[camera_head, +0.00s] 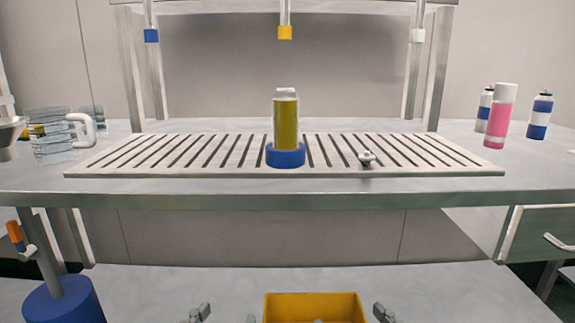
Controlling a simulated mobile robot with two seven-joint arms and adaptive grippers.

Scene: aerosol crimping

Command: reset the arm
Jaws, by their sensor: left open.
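My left gripper (224,316) shows only by its grey fingertips at the bottom edge, left of the yellow bin. The tips stand apart with nothing seen between them. One grey fingertip of my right gripper (382,313) shows at the bottom edge, right of the bin. The rest of it is cut off, so its opening is unclear. Both are low in the picture, apart from the workbench. A yellow-green aerosol can (286,122) with a pale top stands upright in a blue round holder (285,156) on the slatted plate.
The slatted plate (220,172) lies on the grey workbench (540,180). A small metal part (366,157) lies on it. Cans, including a pink one (499,120), stand right; clear containers (50,140) stand left. A yellow bin (315,300) sits below. Three nozzles hang overhead.

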